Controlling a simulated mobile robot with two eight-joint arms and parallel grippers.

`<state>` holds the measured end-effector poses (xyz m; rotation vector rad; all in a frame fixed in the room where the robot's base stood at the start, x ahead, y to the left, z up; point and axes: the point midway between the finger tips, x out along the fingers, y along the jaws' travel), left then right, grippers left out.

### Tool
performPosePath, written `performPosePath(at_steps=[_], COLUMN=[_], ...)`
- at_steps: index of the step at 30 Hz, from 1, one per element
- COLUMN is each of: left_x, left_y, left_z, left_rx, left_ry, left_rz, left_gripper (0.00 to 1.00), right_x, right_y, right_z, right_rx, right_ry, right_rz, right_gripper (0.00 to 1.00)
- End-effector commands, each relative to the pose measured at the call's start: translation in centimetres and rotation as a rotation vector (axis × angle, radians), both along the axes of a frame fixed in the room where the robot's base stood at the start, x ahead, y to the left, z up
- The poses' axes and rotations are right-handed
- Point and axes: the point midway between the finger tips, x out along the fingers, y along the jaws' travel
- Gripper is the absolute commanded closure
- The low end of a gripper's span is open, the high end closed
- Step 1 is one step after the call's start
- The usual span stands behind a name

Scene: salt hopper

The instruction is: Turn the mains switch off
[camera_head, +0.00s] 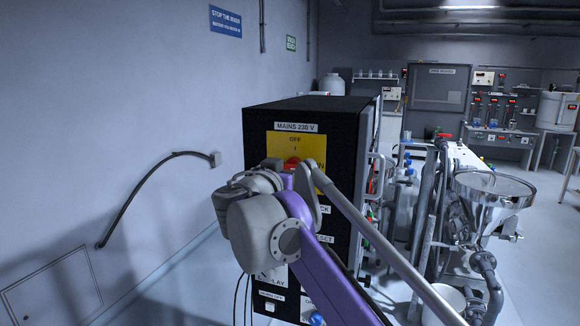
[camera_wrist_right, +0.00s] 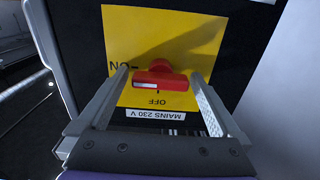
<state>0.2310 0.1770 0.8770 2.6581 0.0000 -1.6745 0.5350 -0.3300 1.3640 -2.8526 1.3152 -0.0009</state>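The mains switch is a red knob (camera_wrist_right: 162,80) on a yellow plate (camera_wrist_right: 118,35), upside down in the right wrist view. A white mark on the knob's left end faces the ON label; the OFF label lies below the knob. In the head view the yellow plate (camera_head: 312,145) is on the black cabinet's front under the MAINS 230 V label, and the red knob (camera_head: 291,162) is partly hidden by my right arm. My right gripper (camera_wrist_right: 160,72) is open, one finger on each side of the knob, with small visible gaps. My left gripper is not in view.
The black cabinet (camera_head: 310,103) stands near the left wall. A steel hopper (camera_head: 492,190) and pipework stand to its right. A dark cable (camera_head: 133,196) hangs from a wall box. Grey floor (camera_head: 185,285) is clear to the left of the cabinet.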

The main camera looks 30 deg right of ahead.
Motion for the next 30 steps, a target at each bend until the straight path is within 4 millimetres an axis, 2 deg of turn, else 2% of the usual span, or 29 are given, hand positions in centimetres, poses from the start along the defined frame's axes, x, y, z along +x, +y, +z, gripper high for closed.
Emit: performPosePath(at_steps=[1,2,13,23,30], left_x=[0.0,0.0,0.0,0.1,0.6], left_y=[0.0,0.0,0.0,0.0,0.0], left_z=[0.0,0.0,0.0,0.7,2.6], left_rx=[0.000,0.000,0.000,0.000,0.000], left_ry=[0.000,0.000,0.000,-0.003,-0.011], left_rz=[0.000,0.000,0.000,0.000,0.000], left_gripper=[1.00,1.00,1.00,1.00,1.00], right_x=[0.0,0.0,0.0,0.0,0.0], right_y=[0.0,0.0,0.0,0.0,0.1], right_z=[0.0,0.0,0.0,0.1,0.4], right_rx=[0.000,0.000,0.000,-0.032,-0.129], right_ry=[0.000,0.000,0.000,0.038,0.151], right_rz=[0.000,0.000,0.000,-0.001,-0.001], right_gripper=[0.07,0.13,0.78,0.78,0.78])
